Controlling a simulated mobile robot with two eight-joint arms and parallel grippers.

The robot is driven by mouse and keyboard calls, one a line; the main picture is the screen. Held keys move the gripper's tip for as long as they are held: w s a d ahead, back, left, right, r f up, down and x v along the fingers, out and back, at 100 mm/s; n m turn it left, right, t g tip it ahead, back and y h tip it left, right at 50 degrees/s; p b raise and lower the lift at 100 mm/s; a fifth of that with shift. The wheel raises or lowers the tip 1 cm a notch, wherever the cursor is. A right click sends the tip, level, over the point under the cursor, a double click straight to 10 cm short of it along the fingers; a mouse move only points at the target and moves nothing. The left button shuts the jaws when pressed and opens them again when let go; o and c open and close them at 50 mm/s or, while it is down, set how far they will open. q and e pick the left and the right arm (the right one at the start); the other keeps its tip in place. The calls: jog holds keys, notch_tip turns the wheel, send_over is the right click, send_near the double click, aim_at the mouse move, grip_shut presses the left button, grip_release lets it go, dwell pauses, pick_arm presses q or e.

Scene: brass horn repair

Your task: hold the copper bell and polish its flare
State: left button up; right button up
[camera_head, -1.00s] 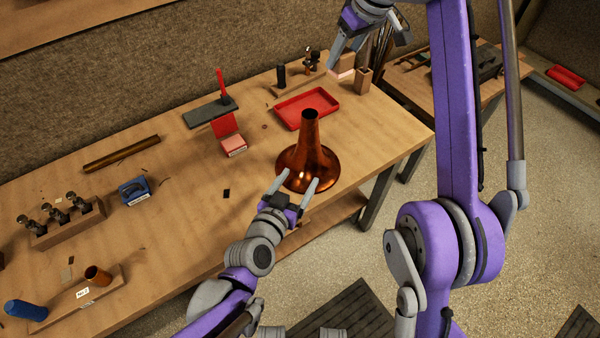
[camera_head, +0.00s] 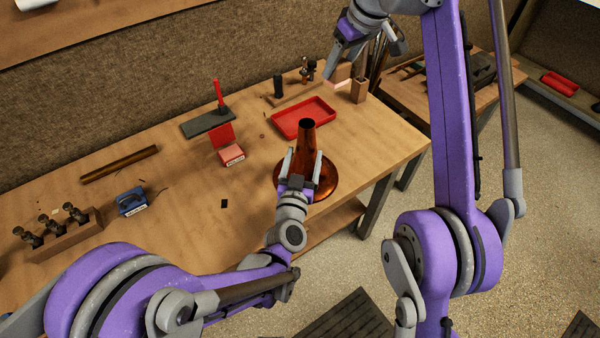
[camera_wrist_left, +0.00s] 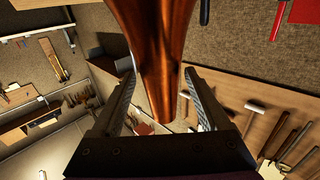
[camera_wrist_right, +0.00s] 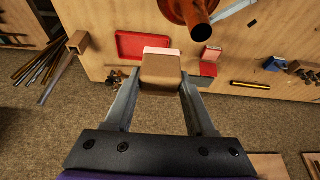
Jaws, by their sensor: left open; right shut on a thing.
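The copper bell (camera_head: 306,138) stands on the bench near its front right edge, flare down and narrow neck up. My left gripper (camera_head: 304,165) is open, with its fingers on either side of the bell's neck. In the left wrist view the bell's copper neck (camera_wrist_left: 160,50) runs between the two spread fingers (camera_wrist_left: 163,95); whether they touch it I cannot tell. My right gripper (camera_wrist_right: 158,85) is shut on a brown block with a pale pink face (camera_wrist_right: 160,70). It holds this block high above the back right of the bench.
A red tray (camera_head: 304,131) lies behind the bell. A red open box (camera_head: 231,155), a dark slab (camera_head: 208,123), a brass tube (camera_head: 119,165) and a blue tool (camera_head: 132,203) lie to the left. A wooden box (camera_head: 359,91) stands at the back right.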

aim_at(304, 155)
pick_arm(q)
jog(key=shift+w+d, duration=0.15)
jog(key=shift+w, duration=0.8)
jog(key=shift+w+d, duration=0.15)
jog(key=shift+w, duration=0.8)
jog(key=shift+c, duration=0.2)
grip_shut()
